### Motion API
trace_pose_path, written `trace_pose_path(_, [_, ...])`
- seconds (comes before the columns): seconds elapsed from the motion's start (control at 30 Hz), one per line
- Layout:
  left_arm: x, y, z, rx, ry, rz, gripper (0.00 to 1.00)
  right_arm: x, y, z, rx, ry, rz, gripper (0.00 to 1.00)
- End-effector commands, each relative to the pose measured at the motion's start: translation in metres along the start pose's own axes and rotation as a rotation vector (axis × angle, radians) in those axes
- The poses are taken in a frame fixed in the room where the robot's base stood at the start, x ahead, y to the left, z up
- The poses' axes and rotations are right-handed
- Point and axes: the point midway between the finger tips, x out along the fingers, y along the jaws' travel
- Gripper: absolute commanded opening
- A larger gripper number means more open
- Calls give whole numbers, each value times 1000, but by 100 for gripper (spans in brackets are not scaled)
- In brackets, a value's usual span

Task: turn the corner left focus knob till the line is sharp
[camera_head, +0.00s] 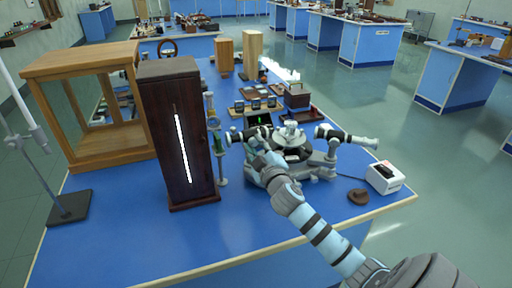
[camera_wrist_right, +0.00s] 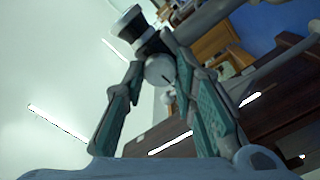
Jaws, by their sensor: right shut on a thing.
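The spectrometer (camera_head: 291,136), grey and black with tubes to both sides, stands on the blue bench. My right gripper (camera_head: 262,158) reaches in at its left side, and in the head view it hides the part it holds. In the right wrist view my right gripper (camera_wrist_right: 160,88) has its two green-padded fingers on either side of a small round grey knob (camera_wrist_right: 159,69), shut on it. A grey and black tube (camera_wrist_right: 138,27) lies just beyond the knob. A small dark panel with a green line (camera_head: 259,119) shows behind the spectrometer; its sharpness is too small to judge. My left gripper is out of view.
A tall dark wooden box (camera_head: 164,104) with a bright slit stands left of the spectrometer, near a glass-sided wooden case (camera_head: 108,147). The bench front is mostly clear.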

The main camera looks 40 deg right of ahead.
Motion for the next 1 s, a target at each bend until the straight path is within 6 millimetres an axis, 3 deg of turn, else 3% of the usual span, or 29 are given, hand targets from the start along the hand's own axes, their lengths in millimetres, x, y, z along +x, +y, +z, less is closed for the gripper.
trace_pose_path(0.43, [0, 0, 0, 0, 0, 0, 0, 0, -2, 3, 11, -6, -4, 0])
trace_pose_path(0.47, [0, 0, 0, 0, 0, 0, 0, 0, -2, 3, 11, -6, -4, 30])
trace_pose_path(0.57, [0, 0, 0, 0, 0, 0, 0, 0, -2, 2, 10, -5, -3, 46])
trace_pose_path(0.87, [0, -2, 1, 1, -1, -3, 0, -2, -1, 1, 9, -2, -2, 46])
trace_pose_path(1.0, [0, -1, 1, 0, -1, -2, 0, -19, -1, 2, 7, -2, -3, 46])
